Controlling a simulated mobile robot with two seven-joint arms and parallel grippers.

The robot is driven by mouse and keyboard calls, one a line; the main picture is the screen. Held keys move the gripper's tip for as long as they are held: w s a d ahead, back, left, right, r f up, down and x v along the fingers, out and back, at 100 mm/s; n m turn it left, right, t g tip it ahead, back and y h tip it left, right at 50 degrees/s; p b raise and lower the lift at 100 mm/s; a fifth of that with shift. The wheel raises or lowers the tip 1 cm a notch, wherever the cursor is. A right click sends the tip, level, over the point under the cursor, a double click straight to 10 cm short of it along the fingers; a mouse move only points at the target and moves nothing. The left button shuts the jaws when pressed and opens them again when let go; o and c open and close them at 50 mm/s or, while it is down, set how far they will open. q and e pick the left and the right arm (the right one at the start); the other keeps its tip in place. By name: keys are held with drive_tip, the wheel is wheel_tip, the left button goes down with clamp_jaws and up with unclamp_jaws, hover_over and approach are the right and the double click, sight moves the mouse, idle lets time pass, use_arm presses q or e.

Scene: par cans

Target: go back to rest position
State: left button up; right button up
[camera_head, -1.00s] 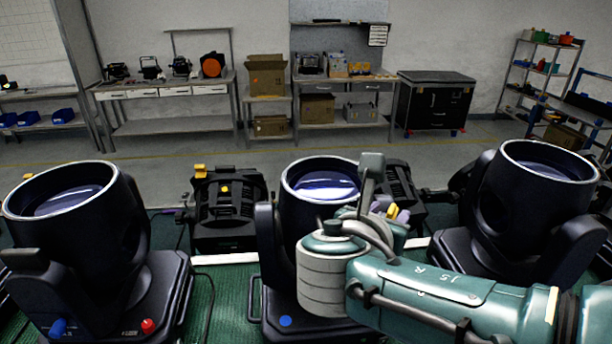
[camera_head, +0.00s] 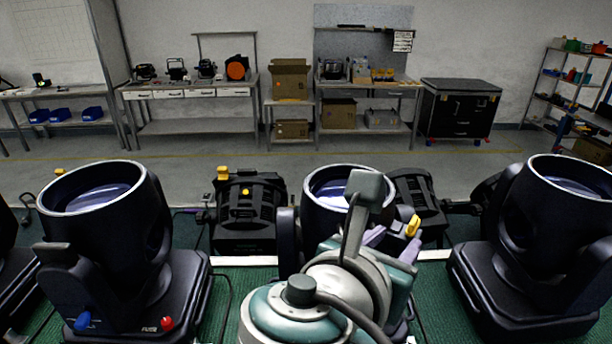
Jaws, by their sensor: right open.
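My right arm rises from the bottom middle and hides much of that can's body and base. Another black par can (camera_head: 100,215) stands upright at the left, and one more (camera_head: 565,215) stands at the right. My left gripper is not in view.
The cans stand on a green surface (camera_head: 235,310). Smaller black lamps (camera_head: 245,215) stand behind them, with cables on the surface. Beyond the open floor (camera_head: 250,165) are a workbench (camera_head: 190,92), cardboard boxes (camera_head: 290,80), a black wheeled cabinet (camera_head: 460,110) and shelves (camera_head: 570,75).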

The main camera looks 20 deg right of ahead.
drive_tip(key=s+f+m+g+y+p, duration=0.1)
drive_tip(key=s+m+g+y+p, duration=0.25)
drive_tip(key=s+m, duration=0.35)
drive_tip(key=s+r+m+g+y+p, duration=0.2)
drive_tip(key=s+r+m+y+p, duration=0.5)
drive_tip(key=m, duration=1)
drive_tip(key=s+r, duration=0.3)
drive_tip(key=s, duration=0.3)
drive_tip(key=shift+s, duration=0.25)
drive_tip(key=shift+a, duration=0.1)
